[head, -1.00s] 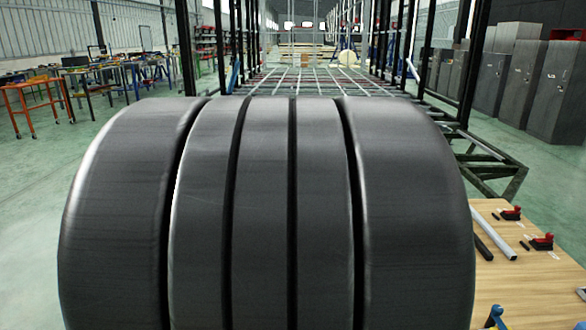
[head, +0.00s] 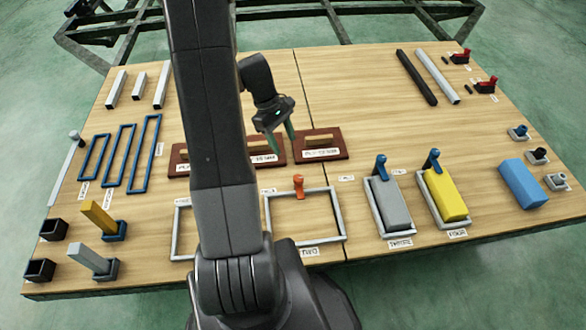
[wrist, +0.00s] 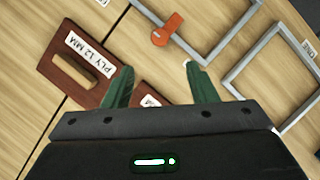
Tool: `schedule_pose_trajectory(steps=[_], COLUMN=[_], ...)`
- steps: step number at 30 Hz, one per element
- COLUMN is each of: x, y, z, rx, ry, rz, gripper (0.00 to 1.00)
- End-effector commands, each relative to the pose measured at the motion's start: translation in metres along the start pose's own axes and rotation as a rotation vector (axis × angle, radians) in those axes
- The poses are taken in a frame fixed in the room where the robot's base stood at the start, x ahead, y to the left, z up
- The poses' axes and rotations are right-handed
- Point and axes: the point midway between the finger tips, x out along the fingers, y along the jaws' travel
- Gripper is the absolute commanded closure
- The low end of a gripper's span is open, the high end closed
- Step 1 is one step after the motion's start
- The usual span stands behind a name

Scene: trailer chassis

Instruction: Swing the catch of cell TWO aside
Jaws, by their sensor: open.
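Cell TWO (head: 341,218) is a light grey rectangular frame on the table, empty inside, with its label at the near edge. Its orange catch (head: 298,184) sits at the far rim. In the wrist view the orange catch (wrist: 170,27) lies across the rim, its tip over the cell's inside. My gripper (head: 280,142) is open and empty, fingers pointing down near the brown plywood holders, beyond the catch and a little left of it. In the wrist view my gripper (wrist: 160,70) has both green fingertips apart, with the catch ahead of them and not between them.
Brown handled plywood blocks (head: 320,145) stand near my fingers. Left of cell TWO is another grey frame, partly behind my arm. Cells to the right hold a grey block (head: 391,207) and a yellow block (head: 444,195), each with a blue catch. Bare table lies right of the plywood.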

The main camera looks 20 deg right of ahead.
Motion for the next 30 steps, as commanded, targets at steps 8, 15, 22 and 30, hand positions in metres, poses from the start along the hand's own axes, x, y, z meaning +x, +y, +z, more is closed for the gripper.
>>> schedule_pose_trajectory(steps=[8,15,22,30], x=[0.039,0.092,0.127,0.138], y=[0.000,0.000,0.000,0.001], z=[-0.001,-0.001,-0.001,0.000], rx=[-0.002,-0.001,-0.002,0.000], ry=[-0.004,-0.003,-0.003,0.000], rz=[-0.002,-0.003,-0.002,0.001], gripper=[0.48,0.48,0.48,0.48])
